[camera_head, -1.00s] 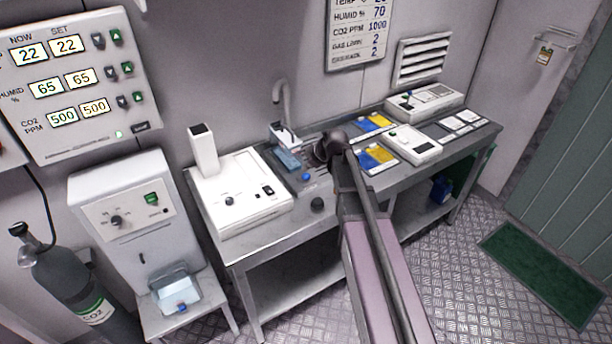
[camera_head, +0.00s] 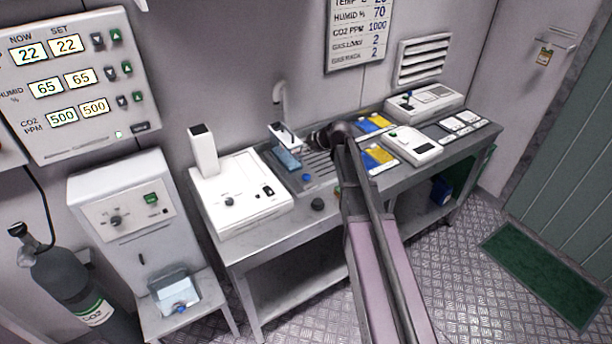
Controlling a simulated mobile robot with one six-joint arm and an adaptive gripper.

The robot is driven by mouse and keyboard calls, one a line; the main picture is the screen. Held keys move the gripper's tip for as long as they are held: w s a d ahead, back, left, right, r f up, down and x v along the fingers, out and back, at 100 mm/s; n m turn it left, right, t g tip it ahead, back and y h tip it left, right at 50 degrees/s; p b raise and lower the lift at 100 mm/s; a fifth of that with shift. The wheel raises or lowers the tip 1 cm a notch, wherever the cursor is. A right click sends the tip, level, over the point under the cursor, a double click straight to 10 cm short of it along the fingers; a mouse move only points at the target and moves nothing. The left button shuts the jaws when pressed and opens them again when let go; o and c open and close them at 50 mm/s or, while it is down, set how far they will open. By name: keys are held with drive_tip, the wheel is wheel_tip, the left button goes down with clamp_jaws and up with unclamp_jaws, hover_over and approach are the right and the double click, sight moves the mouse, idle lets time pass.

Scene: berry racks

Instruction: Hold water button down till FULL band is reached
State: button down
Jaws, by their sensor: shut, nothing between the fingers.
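A grey tap unit with a curved spout (camera_head: 281,95) and a ribbed drain plate (camera_head: 318,166) is set in the middle of the steel bench. A clear container with bluish contents (camera_head: 288,158) stands under the spout. A round blue button (camera_head: 307,177) shows at the front of the unit, uncovered. A FULL band cannot be made out at this size. My gripper (camera_head: 313,140) is dark, shut and empty. It points left beside the spout, behind and apart from the blue button; its fingertips are small and hard to see.
A white instrument (camera_head: 245,205) stands left of the tap unit. A black knob (camera_head: 317,204) is on the bench front. Blue and yellow cards (camera_head: 379,157) and a white device (camera_head: 412,145) lie to the right. A dispenser cabinet (camera_head: 125,205) stands far left.

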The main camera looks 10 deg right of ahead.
sight(308, 175)
drive_tip(key=shift+f, duration=0.1)
wheel_tip(308, 175, down, 9)
drive_tip(key=b, duration=0.8)
drive_tip(key=shift+r+b, duration=0.2)
drive_tip(key=shift+b, duration=0.15)
drive_tip(key=shift+f+b, duration=0.9)
drive_tip(key=shift+b, duration=0.05)
idle(5.4)
